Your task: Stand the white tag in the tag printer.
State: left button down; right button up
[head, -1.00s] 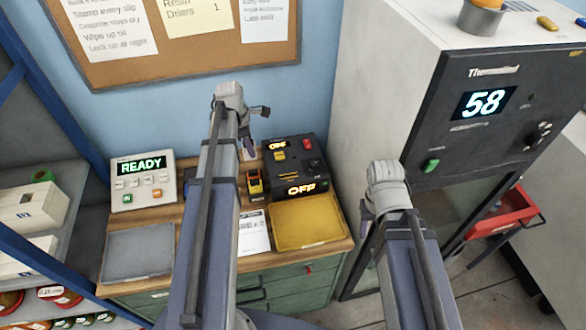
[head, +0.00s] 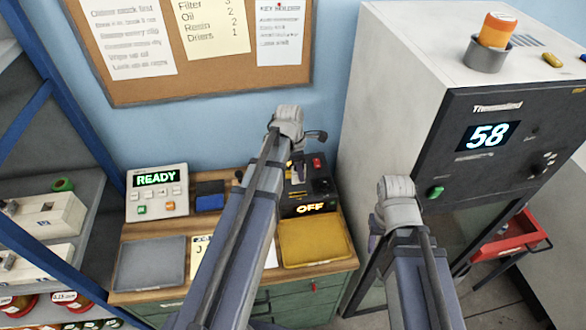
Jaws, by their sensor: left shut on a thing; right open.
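My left gripper (head: 298,177) reaches down in front of the black device (head: 318,190), which has an orange lit "OFF" display. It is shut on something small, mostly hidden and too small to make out. I cannot pick out the white tag in this view. No device is clearly marked as the tag printer. A pale device (head: 157,193) with a green "READY" display and several buttons stands at the left of the bench. My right arm rises in front of the dark cabinet, and its fingers are hidden.
The wooden bench holds a grey mat (head: 150,264), a yellow mat (head: 314,243) and a dark blue block (head: 210,196). A tall cabinet (head: 500,135) showing "58" stands at the right. Shelves (head: 75,205) are at the left. A paper (head: 202,245) lies partly behind my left arm.

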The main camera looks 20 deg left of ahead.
pick_arm(q)
jog(key=shift+f, duration=0.1)
jog(key=b, duration=0.5)
send_over(299, 188)
jog(key=s+d, duration=0.1)
jog(key=s, duration=0.1)
jog(key=shift+s+f, duration=0.15)
jog(key=shift+f, duration=2.4)
jog(key=shift+f+b, duration=1.6)
jog(key=shift+b, duration=0.15)
jog(key=c, duration=0.8)
grip_release()
jog(key=shift+o, duration=0.2)
jog(key=r+p, duration=0.5)
jog(key=a+r+p, duration=0.1)
jog(key=r+p, duration=0.1)
jog(key=p, duration=0.1)
jog(key=shift+s+r, duration=0.3)
jog(key=shift+r, duration=0.1)
